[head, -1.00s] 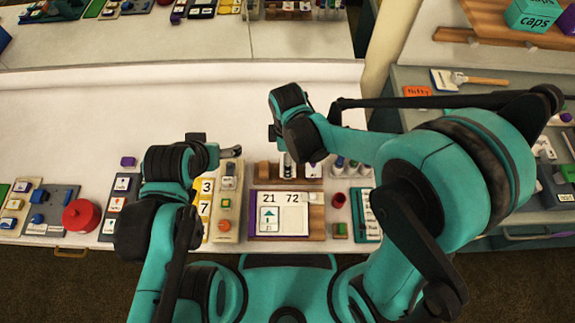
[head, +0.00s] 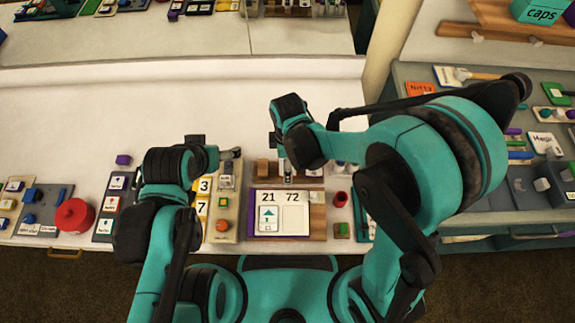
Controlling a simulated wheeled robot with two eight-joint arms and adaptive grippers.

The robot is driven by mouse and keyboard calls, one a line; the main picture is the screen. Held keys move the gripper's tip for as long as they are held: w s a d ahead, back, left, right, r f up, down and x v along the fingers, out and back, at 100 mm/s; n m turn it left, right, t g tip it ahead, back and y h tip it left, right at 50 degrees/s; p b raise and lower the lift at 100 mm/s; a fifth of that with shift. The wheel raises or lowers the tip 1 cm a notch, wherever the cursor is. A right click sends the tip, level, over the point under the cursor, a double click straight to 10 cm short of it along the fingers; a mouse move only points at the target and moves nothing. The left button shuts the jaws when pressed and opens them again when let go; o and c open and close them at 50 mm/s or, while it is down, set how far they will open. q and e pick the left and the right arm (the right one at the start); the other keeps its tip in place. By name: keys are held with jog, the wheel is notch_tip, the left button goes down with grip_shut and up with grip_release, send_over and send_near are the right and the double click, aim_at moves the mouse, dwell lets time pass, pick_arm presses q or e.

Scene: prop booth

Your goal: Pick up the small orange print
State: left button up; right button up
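A small orange print (head: 419,88) with dark lettering lies flat on the grey desk at the right, near its back left corner. My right arm passes just in front of it without a gripper near it. My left gripper (head: 230,154) is over the white table's front, far left of the print; its fingers are mostly hidden by its wrist. My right arm's end is bent back over the middle of the white table. My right gripper (head: 287,168) is mostly hidden behind its own wrist there, so its fingers cannot be made out.
A white print with a brush (head: 452,76) lies right beside the orange one. Another white print (head: 545,144) and several small parts lie farther right. A wooden shelf with a teal caps box (head: 541,11) stands behind. A red pot (head: 73,215) is at the left; the white table's middle is clear.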

jog(key=shift+f, duration=0.15)
jog(key=c, duration=0.9)
